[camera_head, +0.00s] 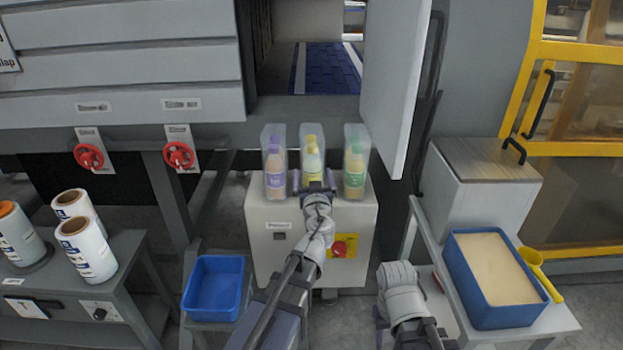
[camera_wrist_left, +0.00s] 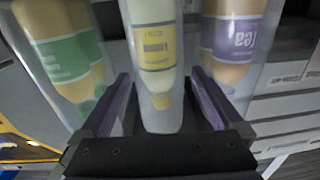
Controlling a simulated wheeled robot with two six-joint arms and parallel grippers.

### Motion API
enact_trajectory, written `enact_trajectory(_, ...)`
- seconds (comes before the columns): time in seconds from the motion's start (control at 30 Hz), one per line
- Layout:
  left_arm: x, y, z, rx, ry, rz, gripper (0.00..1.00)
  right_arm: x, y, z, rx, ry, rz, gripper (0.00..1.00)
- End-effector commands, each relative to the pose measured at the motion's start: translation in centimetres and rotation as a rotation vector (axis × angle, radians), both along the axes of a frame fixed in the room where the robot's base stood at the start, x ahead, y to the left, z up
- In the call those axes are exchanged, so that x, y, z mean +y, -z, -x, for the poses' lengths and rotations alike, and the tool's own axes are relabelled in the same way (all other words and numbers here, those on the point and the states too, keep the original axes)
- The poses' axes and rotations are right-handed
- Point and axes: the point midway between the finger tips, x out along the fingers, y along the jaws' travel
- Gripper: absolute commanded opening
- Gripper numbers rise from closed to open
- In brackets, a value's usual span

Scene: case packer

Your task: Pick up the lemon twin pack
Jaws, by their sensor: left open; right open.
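The lemon twin pack (camera_head: 311,149), clear-wrapped with a yellow label and yellow cap, stands upright in the middle of three packs on a grey cabinet (camera_head: 258,218). It also shows in the left wrist view (camera_wrist_left: 155,50). My left gripper (camera_head: 315,186) is open in front of it. In the left wrist view the purple-lined fingers (camera_wrist_left: 160,88) lie on either side of its near part; I cannot tell whether they touch it. My right arm shows low right of centre in the head view, but its gripper cannot be made out.
A purple-labelled pack (camera_head: 274,160) stands close left and a green-labelled pack (camera_head: 355,160) close right. An open grey door (camera_head: 394,80) hangs above right. A blue bin (camera_head: 214,288) is lower left; a filled blue tub (camera_head: 497,318) and yellow scoop (camera_head: 533,260) are right.

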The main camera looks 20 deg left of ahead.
Motion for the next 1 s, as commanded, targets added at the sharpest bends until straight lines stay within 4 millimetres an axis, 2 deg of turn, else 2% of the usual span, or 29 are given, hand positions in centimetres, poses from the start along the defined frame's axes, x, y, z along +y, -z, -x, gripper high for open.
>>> enact_trajectory(0.17,0.0,0.0,-0.2,-0.005,0.007,0.000,1.00,0.0,0.1,0.0,0.000,0.000,0.000,0.50)
enact_trajectory(0.4,0.7,0.0,-2.4,-0.004,0.006,0.000,1.00,0.0,0.1,0.0,0.000,0.000,0.000,0.50)
enact_trajectory(0.67,1.0,0.0,-3.2,-0.004,0.005,0.000,1.00,0.0,0.0,0.0,0.000,0.000,0.000,0.50)
enact_trajectory(1.0,2.3,-0.1,-7.4,-0.004,0.005,0.000,1.00,0.0,0.0,0.0,0.000,0.000,0.000,0.50)
